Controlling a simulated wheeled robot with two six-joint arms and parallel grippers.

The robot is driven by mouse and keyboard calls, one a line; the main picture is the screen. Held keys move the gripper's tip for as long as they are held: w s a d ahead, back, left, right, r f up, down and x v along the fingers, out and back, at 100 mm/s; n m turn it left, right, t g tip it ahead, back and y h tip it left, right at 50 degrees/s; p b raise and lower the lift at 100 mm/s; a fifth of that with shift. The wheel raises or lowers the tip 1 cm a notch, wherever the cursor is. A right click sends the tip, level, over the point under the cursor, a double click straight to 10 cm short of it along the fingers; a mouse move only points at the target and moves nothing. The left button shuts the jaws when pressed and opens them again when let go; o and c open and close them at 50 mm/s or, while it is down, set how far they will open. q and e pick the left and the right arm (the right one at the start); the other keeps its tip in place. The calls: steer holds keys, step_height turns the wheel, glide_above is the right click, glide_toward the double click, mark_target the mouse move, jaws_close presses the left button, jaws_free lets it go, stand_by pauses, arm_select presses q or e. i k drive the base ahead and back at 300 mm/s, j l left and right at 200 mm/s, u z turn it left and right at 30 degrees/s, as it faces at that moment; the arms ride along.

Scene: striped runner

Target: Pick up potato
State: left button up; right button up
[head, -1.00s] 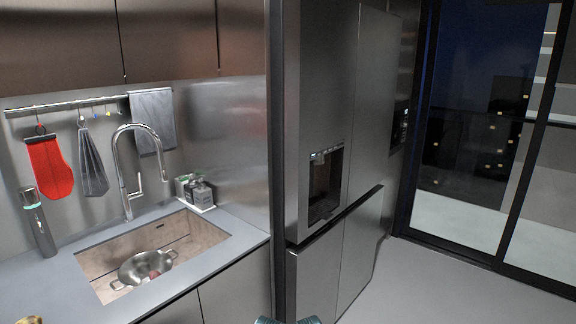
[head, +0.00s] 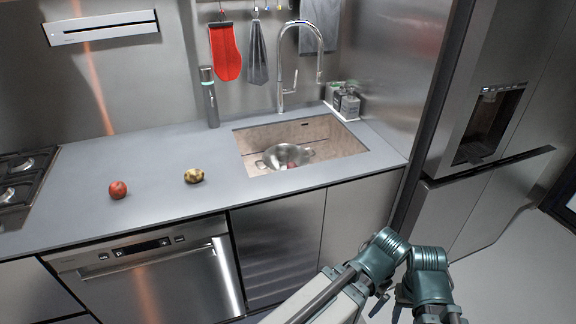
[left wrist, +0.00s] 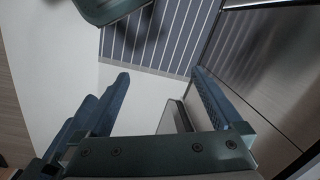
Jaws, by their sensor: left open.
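A yellow-brown, dark-speckled potato (head: 194,175) lies on the grey counter (head: 150,163), left of the sink. Both of my arms show low at the right in the head view, apart from the potato, below and to the right of it. In the left wrist view my left gripper (left wrist: 160,75) is open, with nothing between its fingers; it points down at the pale floor and a striped runner (left wrist: 165,35). My right gripper cannot be made out. The potato does not show in the left wrist view.
A red round fruit or vegetable (head: 118,190) lies left of the potato, near a hob (head: 18,185). A metal colander (head: 284,156) holding something reddish sits in the sink (head: 340,142). A dishwasher (head: 150,275) is below the counter. A dark bottle (head: 209,98) stands behind.

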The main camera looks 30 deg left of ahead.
mark_target(193, 175)
steer(key=u, duration=1.75)
